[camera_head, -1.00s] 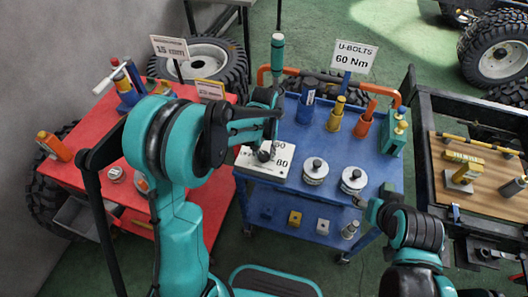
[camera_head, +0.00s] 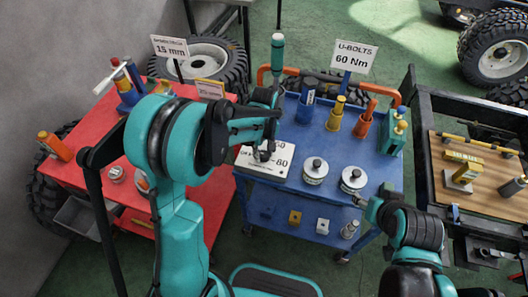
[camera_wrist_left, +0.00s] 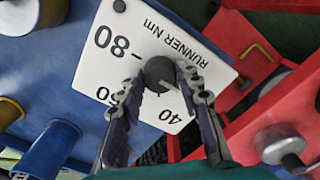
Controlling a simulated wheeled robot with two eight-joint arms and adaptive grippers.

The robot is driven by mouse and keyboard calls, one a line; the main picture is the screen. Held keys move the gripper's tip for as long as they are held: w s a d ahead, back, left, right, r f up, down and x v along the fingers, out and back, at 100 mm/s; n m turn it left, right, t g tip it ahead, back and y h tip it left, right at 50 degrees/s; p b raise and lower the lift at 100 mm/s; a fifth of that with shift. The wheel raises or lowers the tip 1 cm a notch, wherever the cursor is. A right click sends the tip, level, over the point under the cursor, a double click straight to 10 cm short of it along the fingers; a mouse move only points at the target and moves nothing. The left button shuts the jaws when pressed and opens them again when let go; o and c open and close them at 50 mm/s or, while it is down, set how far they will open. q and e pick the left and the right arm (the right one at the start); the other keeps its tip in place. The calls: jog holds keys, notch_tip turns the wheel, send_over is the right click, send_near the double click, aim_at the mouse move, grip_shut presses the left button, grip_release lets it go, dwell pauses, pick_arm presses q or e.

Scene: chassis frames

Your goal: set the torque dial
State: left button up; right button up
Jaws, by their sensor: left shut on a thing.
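The torque dial is a white plate (camera_head: 270,173) at the near left corner of the blue cart's top. The left wrist view shows its plate (camera_wrist_left: 148,40) with "RUNNER Nm" and marks 40, 60 and 80; a finger partly covers the 60. My left gripper (camera_head: 264,151) comes down over the dial. In the wrist view its fingers are shut on the dark round knob (camera_wrist_left: 158,70). Where the knob points is not clear. A sign (camera_head: 355,57) on the cart reads "U-BOLTS 60 Nm". My right gripper (camera_head: 362,201) is by the cart's right edge, its jaws too small to judge.
Blue, yellow and orange holders (camera_head: 335,115) stand behind on the blue cart. A red cart (camera_head: 75,172) is at left, a wooden-topped bench (camera_head: 490,192) at right.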

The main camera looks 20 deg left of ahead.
aim_at(264, 154)
dwell(0.4)
pick_arm(q)
jog(key=o, duration=1.2)
jog(key=shift+c, duration=0.2)
jog(key=shift+r, duration=0.1)
notch_tip(264, 154, up, 12)
jog(key=shift+s, duration=0.1)
jog(key=s+a+r+m+t, duration=0.1)
jog(key=s+m+t, duration=0.2)
jog(key=s, duration=0.5)
jog(key=s+a+m+t, duration=0.1)
jog(key=s+m+t, duration=0.3)
jog(key=s, duration=0.5)
jog(key=shift+a+r+m, duration=0.35)
jog(key=shift+m, duration=0.45)
